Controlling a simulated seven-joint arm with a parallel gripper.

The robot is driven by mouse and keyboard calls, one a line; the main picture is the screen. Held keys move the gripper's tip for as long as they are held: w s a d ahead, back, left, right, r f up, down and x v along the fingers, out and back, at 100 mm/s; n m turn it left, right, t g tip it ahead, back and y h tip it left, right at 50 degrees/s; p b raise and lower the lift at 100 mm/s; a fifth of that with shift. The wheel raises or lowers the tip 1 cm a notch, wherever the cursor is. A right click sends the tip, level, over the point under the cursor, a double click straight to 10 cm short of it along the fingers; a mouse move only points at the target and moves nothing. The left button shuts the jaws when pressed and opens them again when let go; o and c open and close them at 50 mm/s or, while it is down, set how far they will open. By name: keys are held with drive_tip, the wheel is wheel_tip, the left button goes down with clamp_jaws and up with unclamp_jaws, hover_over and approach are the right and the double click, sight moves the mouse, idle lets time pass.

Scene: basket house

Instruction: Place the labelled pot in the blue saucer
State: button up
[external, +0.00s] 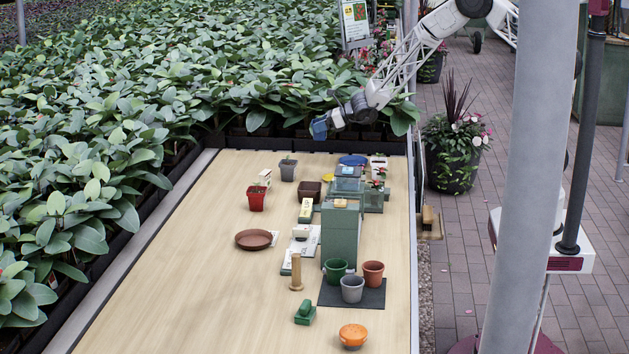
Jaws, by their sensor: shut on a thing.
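My gripper (321,127) is at the far end of the table, in front of the leafy plants and above the back edge. It is small here. A blue-grey shape shows at its tip, and I cannot tell whether that is the fingers or a held thing. The blue saucer (353,160) lies at the back of the table, right of and below the gripper in the picture, partly hidden by a green-grey box. Small potted plants nearby are a grey pot (287,172), a red pot (256,201) and a whitish pot (378,164). No label is readable on any pot.
A tall green box (340,240) stands mid-table. A brown saucer (253,239), a wooden peg (296,272), an orange lidded bowl (353,335) and empty pots on a dark mat (368,297) are nearer. The table's left front is clear. Dense plants border the left and back.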

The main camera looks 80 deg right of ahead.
drive_tip(key=s+d+n+g+y, duration=0.1)
drive_tip(key=s+n+y, duration=0.3)
drive_tip(key=s, duration=0.8)
drive_tip(key=shift+s+d+r+y, duration=0.15)
drive_tip(key=shift+s+d+y, duration=0.25)
drive_tip(key=shift+y, duration=0.1)
hover_over(353, 162)
drive_tip(key=a, duration=0.2)
drive_tip(key=shift+s+f, duration=0.15)
drive_tip(key=shift+f, duration=3)
drive_tip(key=shift+f, duration=0.1)
drive_tip(key=shift+f, duration=1.75)
drive_tip(key=shift+f, duration=0.15)
drive_tip(key=o, duration=1)
drive_tip(key=shift+o, duration=0.2)
